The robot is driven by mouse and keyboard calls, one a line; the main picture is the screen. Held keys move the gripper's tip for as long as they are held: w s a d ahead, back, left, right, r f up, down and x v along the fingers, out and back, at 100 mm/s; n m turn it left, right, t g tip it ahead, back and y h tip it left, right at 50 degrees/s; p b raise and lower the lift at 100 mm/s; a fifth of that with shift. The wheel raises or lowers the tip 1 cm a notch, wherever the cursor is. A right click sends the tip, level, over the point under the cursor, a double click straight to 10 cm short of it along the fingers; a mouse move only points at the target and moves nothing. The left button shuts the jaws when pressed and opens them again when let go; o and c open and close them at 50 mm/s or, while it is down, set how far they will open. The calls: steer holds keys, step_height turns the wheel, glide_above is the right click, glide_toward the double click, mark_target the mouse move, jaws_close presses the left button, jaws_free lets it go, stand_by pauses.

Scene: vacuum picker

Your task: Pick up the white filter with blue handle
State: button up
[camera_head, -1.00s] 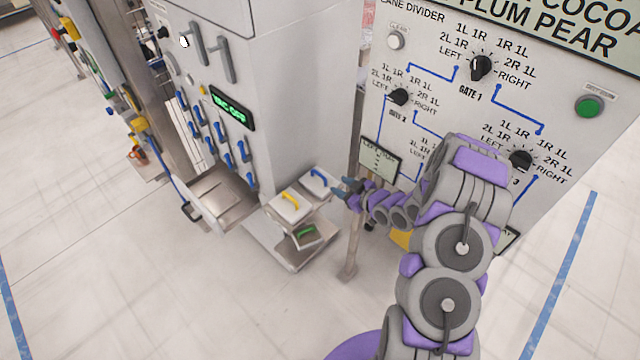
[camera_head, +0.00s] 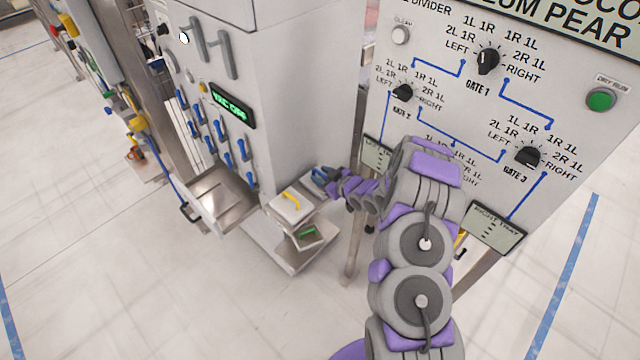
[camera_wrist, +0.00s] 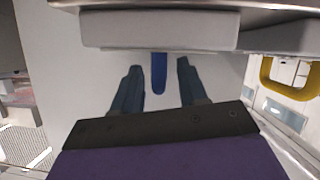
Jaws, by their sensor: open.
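The blue handle (camera_wrist: 159,73) of the white filter shows in the wrist view between my two open fingers, with a gap on each side. The pale block behind the handle (camera_wrist: 160,28) looks like the filter's body. My gripper (camera_wrist: 158,80) is open around the handle. In the head view my gripper (camera_head: 320,175) is at the small shelf beside the grey machine, and it largely hides the blue-handled filter there.
A white filter with a yellow handle (camera_head: 292,202) sits just left of my gripper. One with a green handle (camera_head: 307,234) is lower down. An open metal drawer (camera_head: 218,193) juts from the machine. The gate-dial panel (camera_head: 450,110) stands close behind my arm.

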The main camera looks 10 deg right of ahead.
steer(key=shift+d, duration=0.1)
jaws_close()
stand_by(0.4)
